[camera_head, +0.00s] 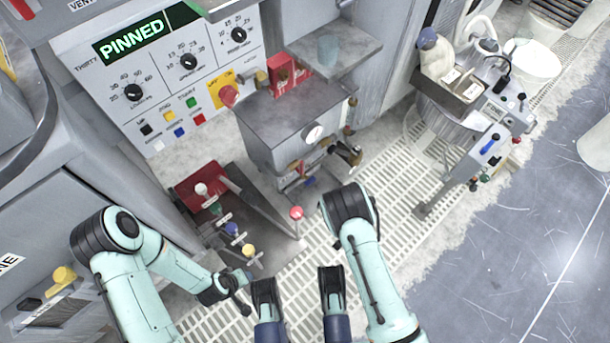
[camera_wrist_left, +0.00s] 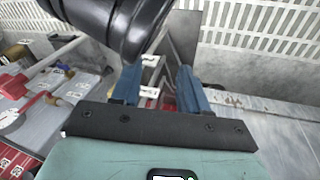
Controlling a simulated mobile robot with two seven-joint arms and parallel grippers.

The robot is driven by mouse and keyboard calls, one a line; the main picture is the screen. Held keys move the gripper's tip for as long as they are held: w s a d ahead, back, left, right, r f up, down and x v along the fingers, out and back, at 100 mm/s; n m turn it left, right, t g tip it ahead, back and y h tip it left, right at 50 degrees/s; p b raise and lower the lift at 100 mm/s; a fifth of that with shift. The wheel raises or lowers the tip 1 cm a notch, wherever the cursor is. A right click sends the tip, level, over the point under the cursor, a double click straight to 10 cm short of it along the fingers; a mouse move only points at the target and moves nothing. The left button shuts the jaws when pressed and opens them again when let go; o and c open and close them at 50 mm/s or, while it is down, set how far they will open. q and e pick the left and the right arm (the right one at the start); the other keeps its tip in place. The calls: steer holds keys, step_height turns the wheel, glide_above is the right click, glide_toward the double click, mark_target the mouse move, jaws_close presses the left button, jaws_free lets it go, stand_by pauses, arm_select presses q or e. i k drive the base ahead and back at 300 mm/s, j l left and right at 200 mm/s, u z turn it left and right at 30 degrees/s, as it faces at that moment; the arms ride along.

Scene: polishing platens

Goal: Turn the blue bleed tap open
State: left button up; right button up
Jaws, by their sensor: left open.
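A blue knob (camera_head: 232,229) sits in a row of coloured knobs with white tags on the low bench. A second small blue handle (camera_head: 310,182) shows under the grey box; I cannot tell from labels which is the bleed tap. My left gripper (camera_head: 246,277) is at the near end of the row, right of and below the blue knob, apart from it. In the left wrist view its blue fingers (camera_wrist_left: 158,88) are spread and empty, with white tags beyond them. No blue tap shows clearly there. My right gripper (camera_head: 299,288) is raised near the head camera, its dark fingers apart and empty.
White, green and yellow knobs (camera_head: 248,249) share the row. A red-tipped lever (camera_head: 296,212) stands to its right. The grey box (camera_head: 292,125) stands behind. A dark rounded part (camera_wrist_left: 120,25) blocks the wrist view's top.

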mark_target(310, 180)
steer(key=i+l+u, duration=0.15)
steer(key=l+u, duration=1.65)
steer(key=k+l+u, duration=0.15)
steer(key=l+u, duration=0.3)
steer(key=j, duration=0.05)
